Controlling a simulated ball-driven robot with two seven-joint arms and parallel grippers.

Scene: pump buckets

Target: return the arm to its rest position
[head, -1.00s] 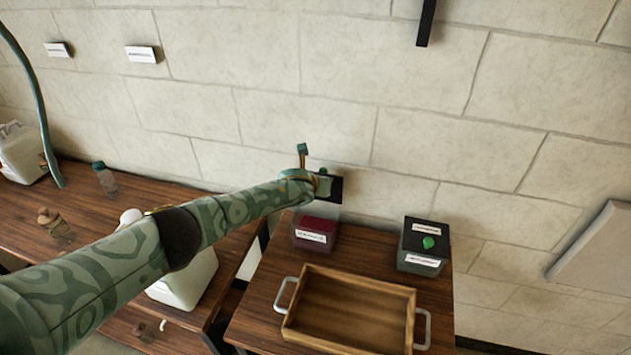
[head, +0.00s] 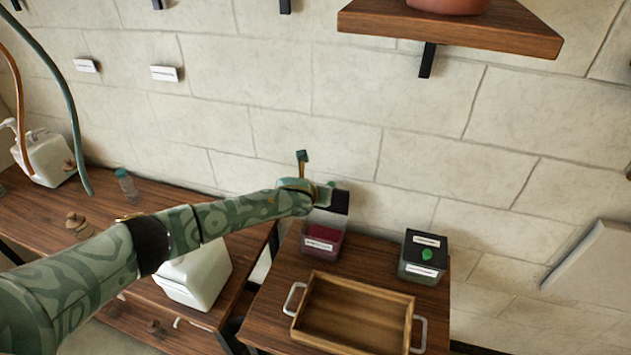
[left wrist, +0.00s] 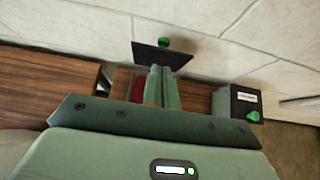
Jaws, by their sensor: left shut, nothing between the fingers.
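My left arm, green patterned, reaches in from the lower left in the head view. Its gripper (head: 328,197) is near a clear box (head: 322,238) with dark red contents, above its back part. In the left wrist view the two green fingers (left wrist: 163,88) are together with nothing between them. A black lid (left wrist: 165,55) with a green knob is tilted up just beyond the fingertips; it also shows in the head view (head: 341,202). I cannot tell whether the fingers touch it. My right gripper is not in view.
A wooden tray (head: 352,315) with metal handles lies in front of the box. A black-lidded box (head: 423,257) with a green knob stands to the right. A white container (head: 195,275) is below my arm. A wooden shelf (head: 450,32) juts from the wall above.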

